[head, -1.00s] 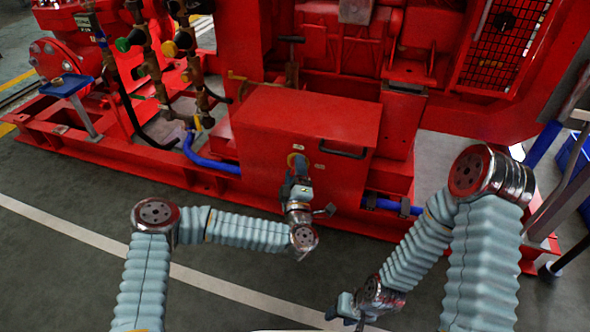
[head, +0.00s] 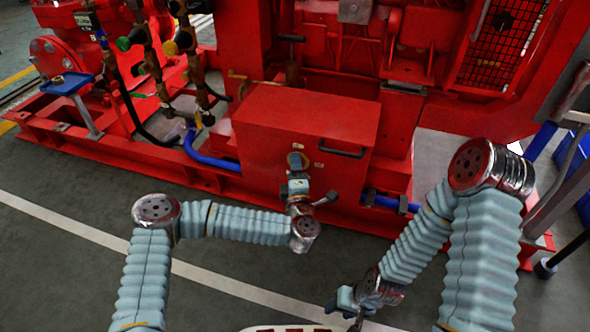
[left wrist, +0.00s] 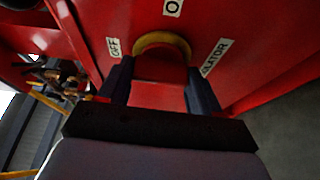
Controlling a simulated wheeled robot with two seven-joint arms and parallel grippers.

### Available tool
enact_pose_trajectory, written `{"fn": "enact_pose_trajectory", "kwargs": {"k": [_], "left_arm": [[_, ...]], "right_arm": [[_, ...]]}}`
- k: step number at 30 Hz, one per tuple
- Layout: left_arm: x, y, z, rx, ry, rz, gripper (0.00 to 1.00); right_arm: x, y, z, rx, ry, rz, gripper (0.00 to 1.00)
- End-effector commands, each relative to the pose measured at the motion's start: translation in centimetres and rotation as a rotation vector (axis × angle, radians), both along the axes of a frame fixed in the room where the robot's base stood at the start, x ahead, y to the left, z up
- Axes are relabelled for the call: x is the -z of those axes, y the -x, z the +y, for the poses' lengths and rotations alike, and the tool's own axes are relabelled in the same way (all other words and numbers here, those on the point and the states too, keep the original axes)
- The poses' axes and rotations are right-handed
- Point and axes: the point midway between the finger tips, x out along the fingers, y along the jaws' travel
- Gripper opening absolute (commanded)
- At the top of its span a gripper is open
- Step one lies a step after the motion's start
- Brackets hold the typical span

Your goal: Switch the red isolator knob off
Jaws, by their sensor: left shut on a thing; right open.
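The red isolator knob (left wrist: 160,66) sits in a yellow ring (left wrist: 178,41) on the front of a red box (head: 265,160). In the left wrist view my left gripper (left wrist: 158,80) has one dark finger on each side of the knob and is shut on it. Labels around the ring include "OFF" (left wrist: 113,47) and a partly cut "ISOLATOR" (left wrist: 215,56). In the head view my left gripper (head: 298,173) reaches up to the box front and hides most of the knob. My right gripper (head: 341,303) is open, low and away from the box.
The box has a dark handle (head: 343,149) right of the knob. Blue hoses (head: 205,158) and valves stand to the left. The red base frame (head: 100,158) runs along the floor. Open grey floor (head: 60,260) lies in front.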

Motion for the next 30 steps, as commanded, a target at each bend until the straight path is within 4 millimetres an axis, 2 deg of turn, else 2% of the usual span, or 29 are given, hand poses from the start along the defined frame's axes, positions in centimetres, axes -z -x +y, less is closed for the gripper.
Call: {"fn": "enact_pose_trajectory", "kwargs": {"k": [5, 6, 10, 18, 22, 26, 30], "left_arm": [[0.1, 0.0, 0.0, 0.0, -0.001, 0.001, 0.33], [0.1, 0.0, 0.0, 0.0, -0.001, 0.001, 0.7], [0.1, 0.0, 0.0, 0.0, -0.002, 0.0, 0.89], [0.0, 0.0, 0.0, 0.0, -0.002, 0.0, 0.89], [0.0, 0.9, -0.2, 0.002, -0.002, 0.0, 0.89], [-0.1, 3.4, -0.4, 0.006, -0.003, 0.001, 0.89], [0.0, 7.2, -0.8, 0.007, -0.002, 0.002, 0.89]], "right_arm": [[0.0, 0.0, 0.0, 0.0, 0.0, 0.0, 0.47], [0.0, 0.0, 0.0, 0.0, 0.0, 0.0, 0.47], [0.0, 0.0, 0.0, 0.0, 0.0, 0.0, 0.47], [0.0, 0.0, 0.0, 0.0, 0.0, 0.0, 0.47], [-0.2, 0.0, 0.0, 0.0, 0.0, 0.0, 0.47], [-0.7, 0.0, 0.0, 0.0, 0.0, 0.001, 0.47], [-1.3, 0.1, 0.0, -0.001, 0.0, 0.003, 0.47]]}}
